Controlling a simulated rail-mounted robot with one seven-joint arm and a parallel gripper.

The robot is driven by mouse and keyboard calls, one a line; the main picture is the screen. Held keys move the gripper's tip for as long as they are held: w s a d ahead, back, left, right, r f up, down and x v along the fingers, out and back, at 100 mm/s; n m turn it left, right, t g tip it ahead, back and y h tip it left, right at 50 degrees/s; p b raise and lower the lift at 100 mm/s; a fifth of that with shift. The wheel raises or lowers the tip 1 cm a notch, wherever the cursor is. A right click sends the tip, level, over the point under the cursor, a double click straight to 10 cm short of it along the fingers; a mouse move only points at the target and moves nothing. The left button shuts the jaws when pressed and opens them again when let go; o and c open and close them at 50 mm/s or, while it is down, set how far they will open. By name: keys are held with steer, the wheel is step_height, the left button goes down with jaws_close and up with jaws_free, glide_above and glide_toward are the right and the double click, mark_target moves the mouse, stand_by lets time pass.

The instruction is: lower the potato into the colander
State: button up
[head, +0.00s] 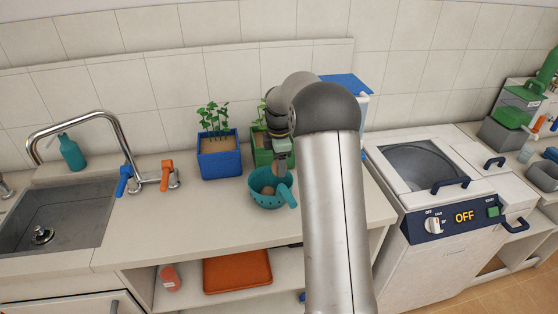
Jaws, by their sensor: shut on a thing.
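The teal colander (268,202) stands on the counter in the head view, in front of the planters, with a lighter teal handle at its right front. My gripper (281,168) points down over the colander's right side, its tips at about rim height. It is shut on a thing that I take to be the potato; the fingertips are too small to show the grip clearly. A brown rounded patch (268,190) shows inside the colander, left of and below the fingertips. I cannot tell whether it is the held potato or whether it touches the bottom.
A blue planter (220,160) and a green planter (262,157) with seedlings stand close behind the colander. A sink with a tap (105,118) is at left. A fryer-like machine (440,185) marked OFF is at right. The counter left of the colander is clear.

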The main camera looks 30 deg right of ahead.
steer(key=shift+f+b, duration=1.75)
steer(key=shift+f, duration=1.25)
steer(key=shift+f+b, duration=0.55)
steer(key=shift+f, duration=0.4)
steer(key=o, duration=1.1)
step_height(320, 180, up, 18)
steer(key=shift+f+b, duration=0.25)
steer(key=shift+b, duration=0.4)
steer(key=s+a+f+m, duration=0.1)
steer(key=s+a+m, duration=0.6)
steer(key=s+a, duration=0.6)
steer(key=s+a+f+m, duration=0.1)
steer(key=s+f+m, duration=0.1)
steer(key=s, duration=0.5)
steer(key=s+a+f+m, duration=0.2)
steer(key=s+f+m, duration=0.1)
steer(key=s, duration=0.4)
steer(key=s+a+f+m, duration=0.1)
steer(key=s+f+m, duration=0.2)
steer(key=s, duration=0.4)
steer(key=shift+s+a+f+t, duration=0.15)
steer(key=shift+s+f, duration=0.05)
steer(key=shift+f, duration=0.2)
steer(key=shift+s+a+f+t, duration=0.15)
steer(key=shift+s+f, duration=0.05)
steer(key=shift+f, duration=0.2)
